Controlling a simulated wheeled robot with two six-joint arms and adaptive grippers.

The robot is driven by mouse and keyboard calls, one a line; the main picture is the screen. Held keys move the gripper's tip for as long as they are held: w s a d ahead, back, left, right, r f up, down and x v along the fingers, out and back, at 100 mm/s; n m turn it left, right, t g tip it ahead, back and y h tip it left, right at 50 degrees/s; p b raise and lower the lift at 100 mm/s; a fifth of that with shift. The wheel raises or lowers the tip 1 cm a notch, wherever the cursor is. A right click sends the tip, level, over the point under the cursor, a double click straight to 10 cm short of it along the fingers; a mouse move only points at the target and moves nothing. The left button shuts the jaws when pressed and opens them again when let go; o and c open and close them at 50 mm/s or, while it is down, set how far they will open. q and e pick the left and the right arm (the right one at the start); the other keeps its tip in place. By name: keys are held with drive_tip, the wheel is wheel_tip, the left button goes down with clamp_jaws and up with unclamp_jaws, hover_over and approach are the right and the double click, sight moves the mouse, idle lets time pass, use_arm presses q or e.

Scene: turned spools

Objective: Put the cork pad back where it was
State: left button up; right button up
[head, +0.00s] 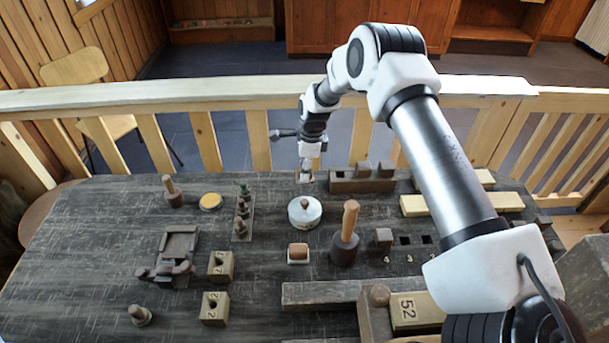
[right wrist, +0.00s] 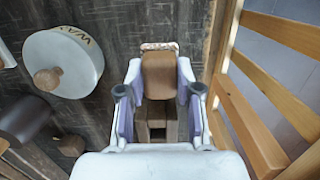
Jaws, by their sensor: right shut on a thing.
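My right gripper (head: 305,176) is near the far edge of the table, beyond the white lidded tin. In the right wrist view its jaws (right wrist: 155,98) are shut on a brown rounded block (right wrist: 158,74), which I take to be the cork pad. A pale speckled edge shows at the block's upper end. Whether the block touches the table is unclear. My left gripper is not in view.
The white tin (head: 305,211) marked WAX stands close to the gripper. A mallet (head: 343,247) is nearer. A long wooden holder (head: 362,184) with blocks is just right of the gripper. A yellow disc (head: 211,201) lies left. A wooden railing (head: 250,96) runs behind the table.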

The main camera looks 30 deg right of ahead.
wheel_tip(320, 180, down, 2)
drive_tip(key=shift+s+f, duration=0.1)
drive_tip(key=shift+f, duration=0.1)
drive_tip(key=shift+f, duration=0.15)
drive_tip(key=o, duration=1.1)
drive_tip(key=shift+r, duration=0.25)
drive_tip(key=r, duration=0.4)
drive_tip(key=r+b, duration=0.1)
drive_tip(key=r, duration=0.2)
drive_tip(key=d+r+b, duration=0.1)
drive_tip(key=r, duration=0.3)
drive_tip(key=shift+s+r, duration=0.3)
drive_tip(key=shift+s, duration=0.1)
